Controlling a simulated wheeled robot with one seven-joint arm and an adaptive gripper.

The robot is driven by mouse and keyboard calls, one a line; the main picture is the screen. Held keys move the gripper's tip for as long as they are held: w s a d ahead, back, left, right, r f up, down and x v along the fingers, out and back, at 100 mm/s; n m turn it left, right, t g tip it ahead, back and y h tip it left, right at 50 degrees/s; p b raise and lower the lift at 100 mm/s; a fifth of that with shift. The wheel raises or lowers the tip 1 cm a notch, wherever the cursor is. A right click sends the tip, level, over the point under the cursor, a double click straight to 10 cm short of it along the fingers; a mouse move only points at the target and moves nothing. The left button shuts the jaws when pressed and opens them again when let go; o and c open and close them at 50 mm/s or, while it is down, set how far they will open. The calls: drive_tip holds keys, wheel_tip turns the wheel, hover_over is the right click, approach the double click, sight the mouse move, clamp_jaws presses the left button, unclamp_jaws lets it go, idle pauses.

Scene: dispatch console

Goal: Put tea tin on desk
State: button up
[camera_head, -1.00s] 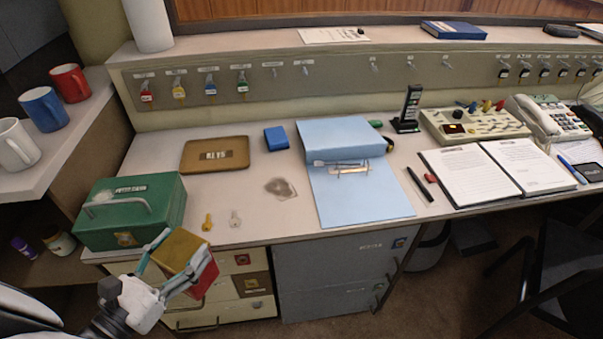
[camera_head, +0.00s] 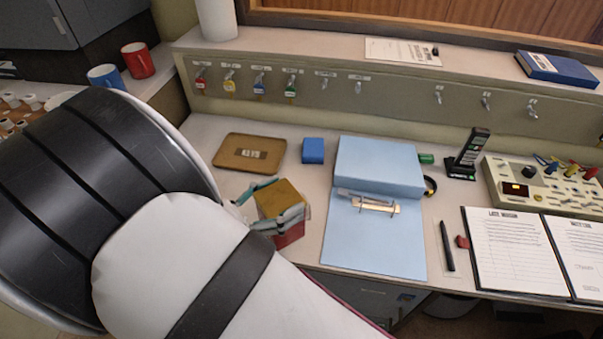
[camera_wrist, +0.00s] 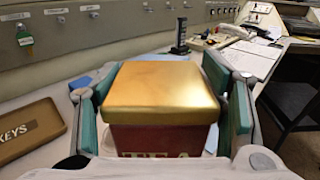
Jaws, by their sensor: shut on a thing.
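The tea tin is a red box with a gold lid (camera_head: 283,198). It is held upright between the fingers of my gripper (camera_head: 277,205), which is shut on it. In the wrist view the tin (camera_wrist: 162,95) fills the middle, with a green-padded finger on each side and part of its lettering showing at the bottom. In the head view the tin is over the front left part of the desk (camera_head: 312,228), left of the blue binder. I cannot tell whether its base touches the desk. My arm hides the desk's left end.
A brown keys tray (camera_head: 249,153) and a blue box (camera_head: 313,151) lie behind the tin. The open blue binder (camera_head: 375,235) is close on its right. A pen (camera_head: 447,246) and an open logbook (camera_head: 510,250) are farther right. Key hooks line the back panel (camera_head: 400,92).

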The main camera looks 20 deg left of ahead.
drive_tip(key=w+a+f, duration=0.2)
drive_tip(key=w+f, duration=0.2)
drive_tip(key=w, duration=0.6)
drive_tip(key=shift+w+a+f, duration=0.15)
drive_tip(key=shift+f, duration=0.15)
drive_tip(key=o, duration=1.7)
drive_tip(key=shift+f, duration=0.1)
